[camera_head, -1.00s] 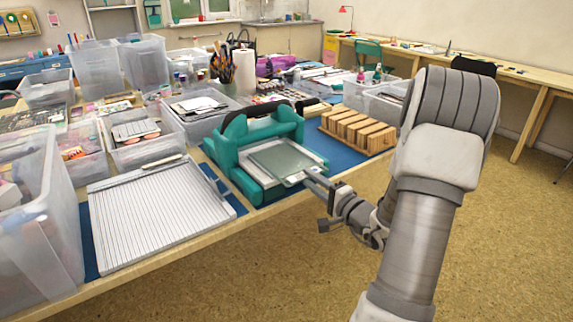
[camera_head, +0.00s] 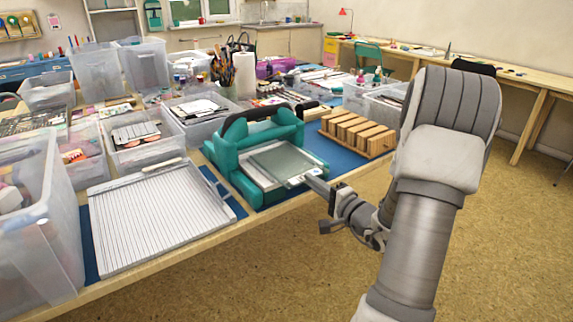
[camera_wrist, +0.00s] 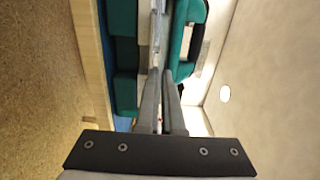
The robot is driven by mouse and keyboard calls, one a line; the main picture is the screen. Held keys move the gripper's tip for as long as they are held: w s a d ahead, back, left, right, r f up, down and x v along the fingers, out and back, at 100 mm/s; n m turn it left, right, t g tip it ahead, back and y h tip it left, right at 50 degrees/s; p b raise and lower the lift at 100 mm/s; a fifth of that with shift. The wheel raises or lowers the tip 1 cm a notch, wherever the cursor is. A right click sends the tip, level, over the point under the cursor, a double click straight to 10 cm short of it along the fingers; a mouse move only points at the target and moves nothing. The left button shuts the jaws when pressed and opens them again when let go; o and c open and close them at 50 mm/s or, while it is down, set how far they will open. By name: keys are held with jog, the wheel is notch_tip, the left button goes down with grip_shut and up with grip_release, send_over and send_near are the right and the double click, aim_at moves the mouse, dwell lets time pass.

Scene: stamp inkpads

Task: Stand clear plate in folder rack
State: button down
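The clear plate (camera_head: 280,162) is a greenish-grey see-through sheet. It lies about flat at the front of the teal press machine (camera_head: 228,160), over its pale bed; I cannot tell if it touches the bed. My gripper (camera_head: 304,180) is at the plate's near right corner. In the wrist view, my gripper's fingers (camera_wrist: 162,88) close on the plate's thin edge (camera_wrist: 157,35), seen edge-on. The wooden folder rack (camera_head: 372,141), with several upright slats, stands right of the press on a blue mat (camera_head: 340,158); its slots look empty.
A ribbed white board (camera_head: 150,215) lies left of the press. Clear bins (camera_head: 40,220) crowd the table's left and back. A paper towel roll (camera_head: 244,72) stands behind the press. Blue mat shows between press and rack. The table's front edge (camera_head: 160,265) runs below.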

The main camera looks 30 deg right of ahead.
jog(key=shift+s+r, duration=0.4)
jog(key=shift+r, duration=0.35)
jog(key=shift+r+p, duration=0.1)
jog(key=shift+p, duration=0.2)
jog(key=s+r, duration=0.3)
jog(key=s, duration=0.7)
jog(key=s+d+r, duration=0.1)
jog(key=s+r, duration=0.2)
jog(key=s, duration=0.7)
jog(key=shift+d+r, duration=0.3)
jog(key=shift+r, duration=0.1)
jog(key=shift+w+n+y+b, duration=0.15)
jog(key=shift+n+y+b, duration=0.15)
jog(key=shift+n+b, duration=0.1)
